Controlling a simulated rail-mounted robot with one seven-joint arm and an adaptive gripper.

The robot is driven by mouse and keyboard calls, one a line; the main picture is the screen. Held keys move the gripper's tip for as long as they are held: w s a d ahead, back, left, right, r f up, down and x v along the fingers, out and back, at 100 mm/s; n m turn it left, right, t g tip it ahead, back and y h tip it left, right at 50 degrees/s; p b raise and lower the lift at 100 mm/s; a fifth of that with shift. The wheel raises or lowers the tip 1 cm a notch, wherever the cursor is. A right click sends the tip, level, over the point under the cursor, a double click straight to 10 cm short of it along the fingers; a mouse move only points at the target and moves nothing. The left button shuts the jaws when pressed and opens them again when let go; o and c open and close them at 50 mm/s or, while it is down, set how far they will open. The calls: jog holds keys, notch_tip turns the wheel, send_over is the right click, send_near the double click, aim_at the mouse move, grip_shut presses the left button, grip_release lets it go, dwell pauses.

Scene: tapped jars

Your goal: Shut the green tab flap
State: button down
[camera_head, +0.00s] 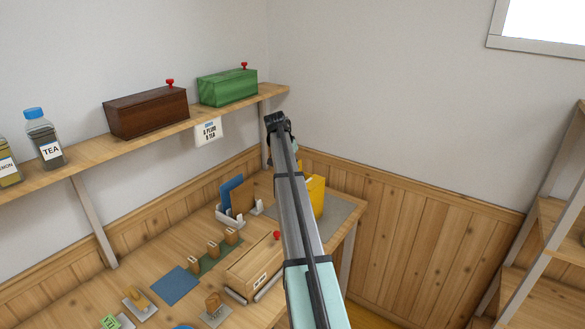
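I cannot make out a green tab flap for certain. A green box (228,88) with a red knob on top stands at the right end of the wall shelf. A small green piece (110,321) with dark marks is cut off at the bottom edge, on the table at lower left. My gripper (277,122) is at the end of my raised arm, in front of the wall just right of the shelf's end and apart from the green box in the picture. It is small and dark, and its fingers cannot be told apart.
A brown box (147,112) and labelled jars (45,140) share the shelf (120,147). A yellow thing (317,194) is partly behind my arm.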

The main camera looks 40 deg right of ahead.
jog(key=s+t+b, duration=0.1)
jog(key=t+b, duration=0.1)
jog(key=s+f+m+t+y+b, duration=0.1)
jog(key=t+b, duration=0.1)
jog(key=s+d+t+y+b, duration=0.1)
jog(key=t+b, duration=0.2)
jog(key=shift+s+f+m, duration=0.15)
jog(key=shift+s+m, duration=0.15)
jog(key=shift+s, duration=0.1)
jog(key=t+b, duration=0.1)
jog(key=b, duration=0.1)
jog(key=s+f+t+b, duration=0.1)
jog(key=t, duration=0.1)
jog(key=shift+d+m+t+b, duration=0.2)
jog(key=shift+m+t+b, duration=0.1)
jog(key=shift+m+b, duration=0.1)
jog(key=shift+t+y+b, duration=0.3)
jog(key=shift+t+b, duration=0.2)
jog(key=shift+b, duration=0.1)
jog(key=shift+s+d, duration=0.1)
jog(key=c, duration=1.5)
grip_release()
